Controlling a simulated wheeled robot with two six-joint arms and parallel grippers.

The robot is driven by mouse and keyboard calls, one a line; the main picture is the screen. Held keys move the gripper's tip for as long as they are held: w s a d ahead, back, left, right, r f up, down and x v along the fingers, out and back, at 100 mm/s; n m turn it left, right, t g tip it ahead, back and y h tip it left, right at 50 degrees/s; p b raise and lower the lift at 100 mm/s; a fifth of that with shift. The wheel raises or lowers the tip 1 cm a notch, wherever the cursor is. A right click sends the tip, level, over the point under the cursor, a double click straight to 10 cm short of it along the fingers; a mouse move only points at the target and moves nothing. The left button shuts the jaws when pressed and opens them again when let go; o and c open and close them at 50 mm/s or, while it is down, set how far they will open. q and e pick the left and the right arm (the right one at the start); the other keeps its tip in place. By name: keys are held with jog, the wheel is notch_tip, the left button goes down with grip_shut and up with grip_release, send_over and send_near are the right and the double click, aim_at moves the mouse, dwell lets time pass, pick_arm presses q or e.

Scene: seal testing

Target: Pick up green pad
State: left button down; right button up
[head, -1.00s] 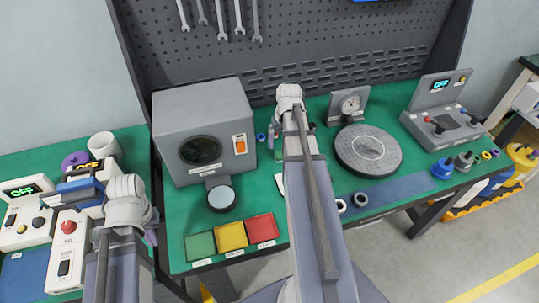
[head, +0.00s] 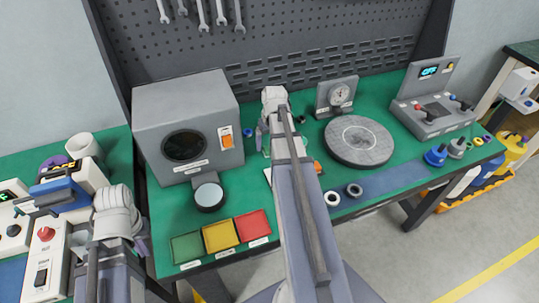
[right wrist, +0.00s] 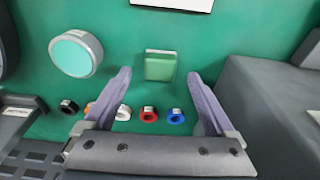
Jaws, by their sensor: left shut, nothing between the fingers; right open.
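The green pad (right wrist: 160,66) is a small square block on the green bench top in the right wrist view. In the head view my right arm hides it. My right gripper (right wrist: 159,75) is open, with one purple finger on each side of the pad in the picture; I see no contact. In the head view the right gripper (head: 262,138) is mostly hidden behind its own wrist, right of the grey box. My left gripper (head: 140,246) is at the lower left, partly hidden by its wrist, shut and empty.
The grey box (head: 188,115) stands left of the right gripper. A teal-faced disc (right wrist: 76,53) and several small coloured rings, one red (right wrist: 148,114), lie near the pad. A round grey plate (head: 358,141) is to the right. Green, yellow and red trays (head: 220,236) line the front.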

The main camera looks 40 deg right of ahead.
jog(key=f, duration=0.1)
jog(key=f+b, duration=0.1)
jog(key=shift+w+f+b, duration=0.2)
jog(key=shift+f+b, duration=0.1)
pick_arm(q)
notch_tip(320, 180, down, 2)
jog(key=shift+f, duration=0.25)
pick_arm(e)
jog(key=shift+r, duration=0.1)
grip_shut()
